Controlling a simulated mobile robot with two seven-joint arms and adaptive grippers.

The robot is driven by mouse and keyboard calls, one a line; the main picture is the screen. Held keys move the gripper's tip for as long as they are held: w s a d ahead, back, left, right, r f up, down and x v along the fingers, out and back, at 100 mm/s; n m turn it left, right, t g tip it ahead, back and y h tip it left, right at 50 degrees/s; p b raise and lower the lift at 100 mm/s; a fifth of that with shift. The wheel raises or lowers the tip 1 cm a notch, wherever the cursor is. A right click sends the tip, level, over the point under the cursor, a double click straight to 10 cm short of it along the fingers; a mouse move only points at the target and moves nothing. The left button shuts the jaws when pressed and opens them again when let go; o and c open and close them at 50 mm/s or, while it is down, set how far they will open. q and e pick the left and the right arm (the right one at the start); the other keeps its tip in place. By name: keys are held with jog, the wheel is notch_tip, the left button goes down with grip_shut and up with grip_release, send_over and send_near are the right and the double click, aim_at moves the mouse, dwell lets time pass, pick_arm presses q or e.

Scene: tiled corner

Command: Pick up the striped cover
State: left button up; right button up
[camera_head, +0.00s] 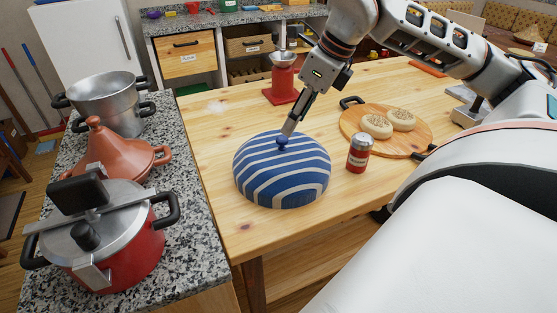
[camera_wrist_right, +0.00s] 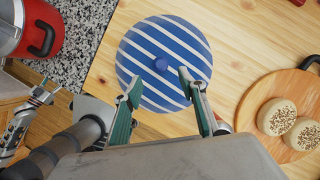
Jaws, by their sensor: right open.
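The striped cover (camera_head: 282,180) is a blue and white dome with a small blue knob on top. It sits on the wooden table. It also shows in the right wrist view (camera_wrist_right: 145,45), with its knob (camera_wrist_right: 161,64) just beyond the fingertips. My right gripper (camera_head: 287,128) points down at the knob from above. In the right wrist view its two fingers (camera_wrist_right: 158,88) are spread, with nothing between them. The head view does not show clearly whether a finger touches the knob. My left gripper does not show in the head view.
At left, a granite counter (camera_head: 190,200) holds a red pressure cooker (camera_head: 125,255), a tagine (camera_head: 112,158) and a steel pot (camera_head: 105,92). The table's front is clear.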

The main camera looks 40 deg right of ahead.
aim_at(284, 138)
jog(key=shift+x, duration=0.75)
jog(key=x, duration=0.6)
jog(key=shift+w+b, duration=0.15)
jog(key=shift+b, duration=0.15)
jog(key=shift+r, duration=0.15)
grip_shut()
